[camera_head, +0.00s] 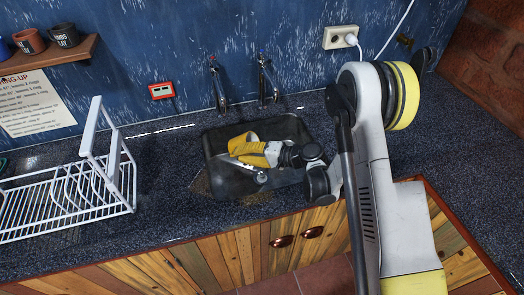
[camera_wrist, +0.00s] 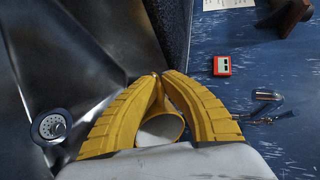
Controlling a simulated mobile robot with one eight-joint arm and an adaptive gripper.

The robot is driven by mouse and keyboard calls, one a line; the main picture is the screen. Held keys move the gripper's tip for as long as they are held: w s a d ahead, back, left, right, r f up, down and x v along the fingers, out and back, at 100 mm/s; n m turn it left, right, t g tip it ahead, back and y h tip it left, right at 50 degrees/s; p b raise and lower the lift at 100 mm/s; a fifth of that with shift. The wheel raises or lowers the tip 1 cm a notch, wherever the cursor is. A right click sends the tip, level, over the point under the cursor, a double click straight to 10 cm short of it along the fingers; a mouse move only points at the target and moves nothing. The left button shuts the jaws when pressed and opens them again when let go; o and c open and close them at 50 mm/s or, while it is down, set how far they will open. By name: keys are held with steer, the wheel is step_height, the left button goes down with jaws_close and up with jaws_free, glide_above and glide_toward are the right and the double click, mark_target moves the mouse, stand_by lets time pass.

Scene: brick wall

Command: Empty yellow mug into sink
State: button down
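The yellow mug (camera_head: 241,142) is in or just over the dark sink (camera_head: 222,178) in the head view, at the end of my gripper (camera_head: 247,152). It lies tilted, well off upright. In the wrist view, the two yellow fingers of my gripper (camera_wrist: 160,78) close in around the mug (camera_wrist: 160,104), which sits between them. A pale round face of the mug (camera_wrist: 160,130) shows there. My gripper is shut on the mug. I cannot see any contents, and cannot tell whether the mug touches the sink.
Two taps (camera_head: 217,85) (camera_head: 266,82) rise behind the sink. A white dish rack (camera_head: 70,205) stands on the counter to the left. The sink drain (camera_wrist: 50,126) shows in the wrist view. A shelf with mugs (camera_head: 63,36) hangs at upper left. The counter right of the rack is clear.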

steer(key=shift+s, duration=0.3)
